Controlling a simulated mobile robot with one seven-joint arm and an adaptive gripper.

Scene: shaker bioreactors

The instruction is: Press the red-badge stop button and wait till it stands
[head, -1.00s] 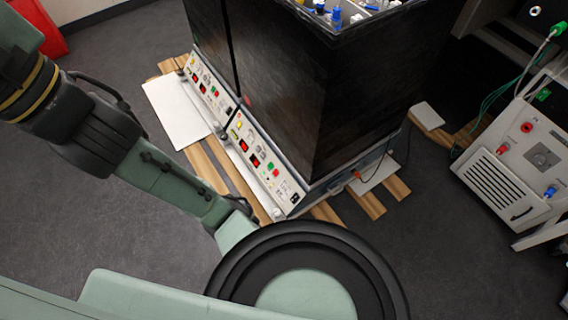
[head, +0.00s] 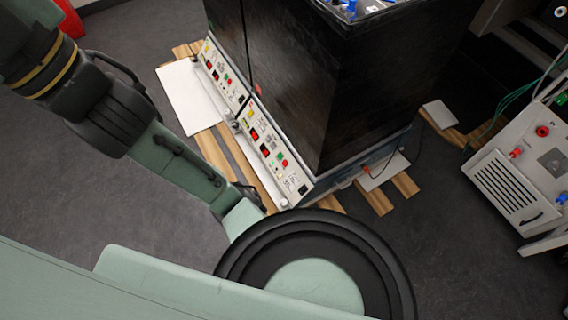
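Two shaker bioreactor units stand side by side with dark housings (head: 300,90). The near control panel (head: 292,182) is white with a yellow mark, red displays, a green button (head: 279,164) and a red button (head: 285,162). The far control panel (head: 207,54) has a similar layout further up and left. I cannot tell which button carries the red badge; the labels are too small to read. My gripper is out of view. Whether either shaker is moving cannot be told.
The units stand on wooden slats (head: 212,150) with a white board (head: 190,98) to the left. A white instrument box (head: 515,175) with green cables stands at the right. A red object (head: 70,22) lies at top left. Grey floor is clear at left.

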